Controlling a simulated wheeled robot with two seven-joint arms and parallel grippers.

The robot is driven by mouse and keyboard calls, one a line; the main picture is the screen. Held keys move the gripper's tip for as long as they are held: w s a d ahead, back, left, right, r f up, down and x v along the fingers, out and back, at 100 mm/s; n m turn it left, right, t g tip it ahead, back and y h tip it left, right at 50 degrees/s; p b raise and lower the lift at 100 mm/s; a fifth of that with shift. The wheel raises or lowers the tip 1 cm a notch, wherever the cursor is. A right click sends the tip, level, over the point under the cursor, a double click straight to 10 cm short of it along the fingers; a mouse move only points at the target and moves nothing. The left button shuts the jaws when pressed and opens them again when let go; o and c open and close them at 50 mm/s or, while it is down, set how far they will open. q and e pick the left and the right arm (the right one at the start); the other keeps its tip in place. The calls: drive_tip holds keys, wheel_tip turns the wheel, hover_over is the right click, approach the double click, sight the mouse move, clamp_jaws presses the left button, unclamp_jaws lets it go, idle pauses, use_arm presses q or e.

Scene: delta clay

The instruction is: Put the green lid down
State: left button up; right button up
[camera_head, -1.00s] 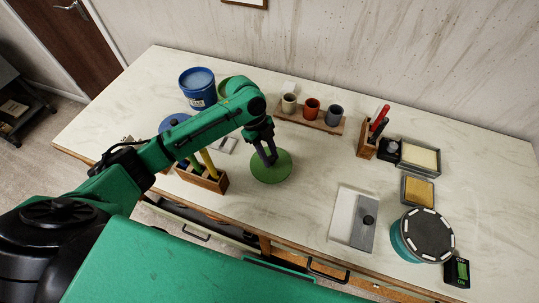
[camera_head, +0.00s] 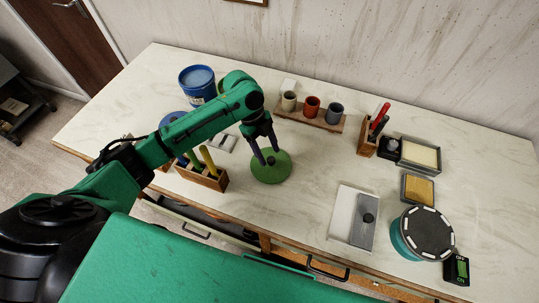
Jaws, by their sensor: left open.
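The green lid (camera_head: 272,174) is a round flat disc lying on the pale worktop, near the middle of the front edge. A small dark knob shows at its centre. My left gripper (camera_head: 268,158) is directly over the lid with its dark fingers spread apart and pointing down, around or just above the knob. I cannot tell whether the fingertips touch the lid. My right gripper is not in view.
A wooden holder (camera_head: 215,183) with upright tools stands just left of the lid. A wooden rack (camera_head: 320,122) with three cups is behind it. A blue tub (camera_head: 198,87) stands at the back left. A white board (camera_head: 343,216) lies to the right; the worktop between is clear.

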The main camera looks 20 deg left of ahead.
use_arm(q)
drive_tip(key=b+v, duration=0.1)
drive_tip(key=v, duration=0.9)
drive_tip(key=shift+a, duration=0.1)
